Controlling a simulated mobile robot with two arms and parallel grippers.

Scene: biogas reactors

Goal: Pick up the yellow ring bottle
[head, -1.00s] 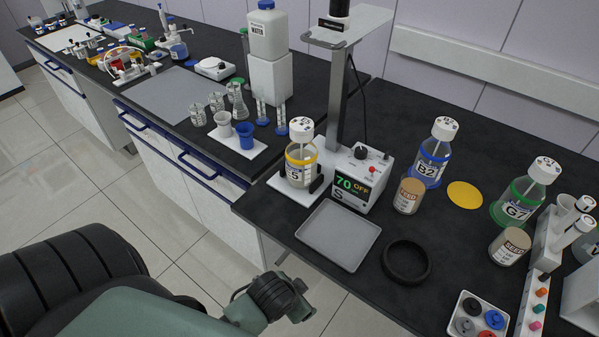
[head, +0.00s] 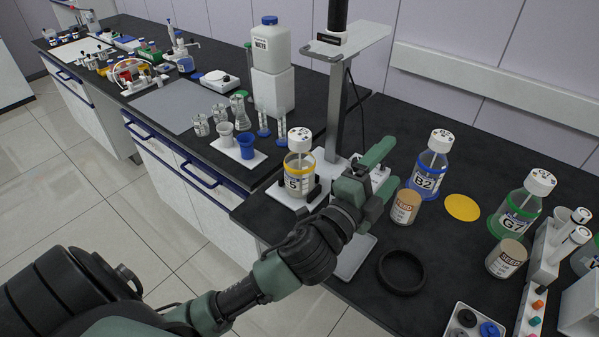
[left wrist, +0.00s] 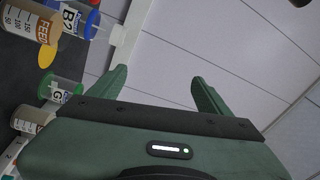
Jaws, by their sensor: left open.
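The yellow ring bottle (head: 299,164) stands upright in the holder of the stirrer stand, with a white cap and a yellow band around its shoulder. My left gripper (head: 377,172) is open and empty, just right of the bottle and in front of the stirrer's control box, which it mostly hides. The left wrist view shows the two open fingers (left wrist: 160,85) with nothing between them, facing the wall. The yellow ring bottle is not in the left wrist view. My right gripper is not seen.
A tan feed jar (head: 405,206) and blue ring bottle B2 (head: 430,165) stand right of my gripper. A grey tray (head: 352,258) lies partly under my arm, beside a black ring (head: 401,272). The stand's post (head: 336,110) rises behind the bottle.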

